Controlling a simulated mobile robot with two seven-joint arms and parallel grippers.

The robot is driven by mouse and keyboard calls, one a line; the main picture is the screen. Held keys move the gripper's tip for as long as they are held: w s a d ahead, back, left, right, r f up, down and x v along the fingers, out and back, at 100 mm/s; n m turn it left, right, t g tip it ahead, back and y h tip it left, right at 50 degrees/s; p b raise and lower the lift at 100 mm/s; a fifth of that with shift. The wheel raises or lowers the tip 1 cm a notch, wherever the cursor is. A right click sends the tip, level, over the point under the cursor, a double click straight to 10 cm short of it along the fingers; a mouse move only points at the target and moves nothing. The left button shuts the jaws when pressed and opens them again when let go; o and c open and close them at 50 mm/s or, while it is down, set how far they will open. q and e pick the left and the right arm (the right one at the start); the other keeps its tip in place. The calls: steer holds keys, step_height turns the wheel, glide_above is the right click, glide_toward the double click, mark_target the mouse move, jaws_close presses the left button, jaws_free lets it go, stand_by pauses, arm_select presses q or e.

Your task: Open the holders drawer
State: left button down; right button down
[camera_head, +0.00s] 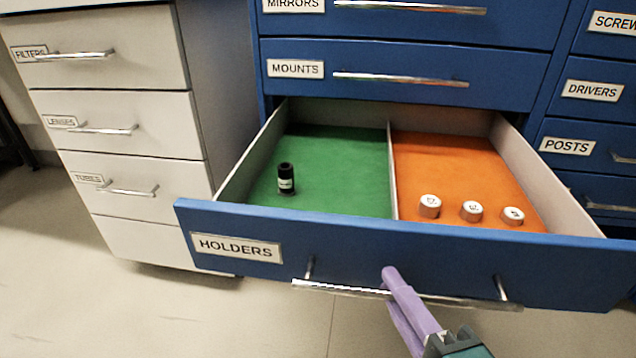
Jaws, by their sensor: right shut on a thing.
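The blue holders drawer (420,250), with a white HOLDERS label, is pulled well out of its cabinet. Its inside has a green section on the left and an orange section on the right, split by a light divider. My right gripper (389,284) has purple fingers and is shut on the metal bar handle (340,290) of this drawer. My left gripper is not in view.
Several small silver caps, such as this one (429,206), stand in the orange section. The closed MOUNTS drawer (420,92) is above. A white cabinet (150,125) stands close on the left, and closed POSTS (590,160) and other drawers are on the right.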

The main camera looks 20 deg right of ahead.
steer(key=c, duration=0.9)
jaws_free()
steer(key=p+v, duration=0.2)
steer(key=v, duration=0.8)
steer(key=shift+d, duration=0.1)
